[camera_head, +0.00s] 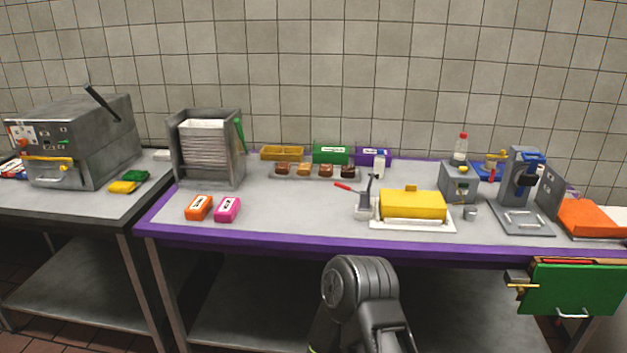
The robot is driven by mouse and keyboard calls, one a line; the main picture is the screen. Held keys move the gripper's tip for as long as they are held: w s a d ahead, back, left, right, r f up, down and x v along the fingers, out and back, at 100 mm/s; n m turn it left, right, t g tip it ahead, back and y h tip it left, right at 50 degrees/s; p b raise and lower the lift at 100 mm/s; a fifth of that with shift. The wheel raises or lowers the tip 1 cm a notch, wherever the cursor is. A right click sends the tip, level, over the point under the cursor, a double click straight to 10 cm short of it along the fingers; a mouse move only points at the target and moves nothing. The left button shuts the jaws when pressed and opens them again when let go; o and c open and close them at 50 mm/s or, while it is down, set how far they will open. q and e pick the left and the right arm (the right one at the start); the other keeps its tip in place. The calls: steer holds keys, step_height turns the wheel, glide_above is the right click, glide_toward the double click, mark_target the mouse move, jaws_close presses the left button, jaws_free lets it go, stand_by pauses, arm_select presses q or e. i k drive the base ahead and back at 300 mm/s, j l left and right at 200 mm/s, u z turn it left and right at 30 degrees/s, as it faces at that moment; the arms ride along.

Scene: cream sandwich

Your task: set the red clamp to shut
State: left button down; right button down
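I cannot pick out the red clamp for certain. A small red handle (342,186) lies on the purple-edged table (290,215), left of a small white-based holder (365,210). A red part (23,143) also shows on the front of the grey boxy appliance (85,140) at the left. Both are too small to tell whether they are a clamp, or open or shut. One of my dark grey arm links (360,290) rises at the bottom centre, in front of the table. Neither of my grippers is in view.
A yellow-lidded butter dish (412,205) stands right of centre. Orange (198,207) and pink (228,209) blocks lie front left. A grey rack (207,165) holds stacked white items.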

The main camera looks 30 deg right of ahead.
mark_target(336, 183)
steer(key=i+l+z, duration=0.2)
steer(key=l, duration=0.25)
steer(key=i+l+z, duration=0.15)
steer(key=l, duration=0.25)
steer(key=i+l+z, duration=0.2)
steer(key=l, duration=0.2)
steer(key=i+l+z, duration=0.15)
steer(key=l, duration=0.25)
steer(key=i, duration=0.1)
